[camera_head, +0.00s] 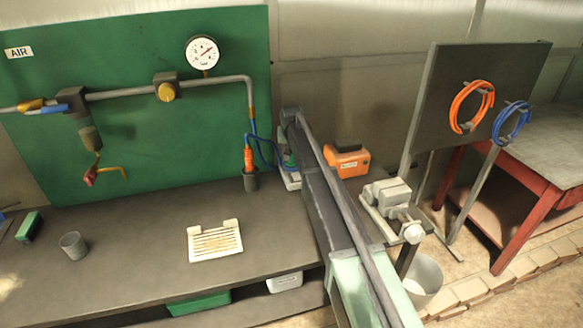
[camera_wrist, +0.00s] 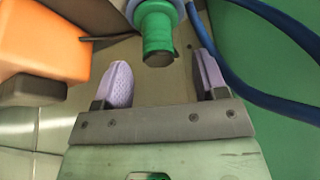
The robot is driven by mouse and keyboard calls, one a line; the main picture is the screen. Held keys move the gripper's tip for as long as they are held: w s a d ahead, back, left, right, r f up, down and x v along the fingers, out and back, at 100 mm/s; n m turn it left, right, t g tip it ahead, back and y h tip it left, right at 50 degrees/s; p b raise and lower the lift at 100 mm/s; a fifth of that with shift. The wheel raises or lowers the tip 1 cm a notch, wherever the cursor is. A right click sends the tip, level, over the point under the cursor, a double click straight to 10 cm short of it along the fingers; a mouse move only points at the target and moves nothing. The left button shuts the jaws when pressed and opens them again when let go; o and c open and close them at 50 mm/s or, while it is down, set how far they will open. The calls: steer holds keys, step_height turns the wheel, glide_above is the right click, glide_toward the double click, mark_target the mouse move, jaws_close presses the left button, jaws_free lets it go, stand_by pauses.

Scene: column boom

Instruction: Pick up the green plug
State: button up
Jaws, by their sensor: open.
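The green plug (camera_wrist: 158,30) shows at the top of the wrist view as a green cylinder with a pale blue collar at its upper end and a dark lower end. My gripper (camera_wrist: 160,70) is open, with one pale lilac finger on each side. The near end of the plug lies between the fingertip directions, with a visible gap to each finger. In the head view a small bit of green (camera_head: 288,160), likely the plug, shows just left of my arm. My fingers are hidden there behind my arm.
A blue hose (camera_wrist: 226,60) curves close past the right finger. An orange box (camera_wrist: 55,40) stands at left; it also shows in the head view (camera_head: 350,164). An orange tool hangs in a dark holder (camera_head: 250,180) nearby. A white slotted tray (camera_head: 215,252) lies on the bench.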

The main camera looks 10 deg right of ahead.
steer(key=b+x, duration=0.5)
steer(key=shift+d+f, duration=0.1)
steer(key=shift+f, duration=0.15)
steer(key=shift+s+r+p, duration=0.1)
steer(key=shift+r+p, duration=0.15)
steer(key=shift+p, duration=0.05)
steer(key=c, duration=1.1)
steer(key=shift+r, duration=0.1)
step_height(320, 180, up, 20)
steer(key=p, duration=2)
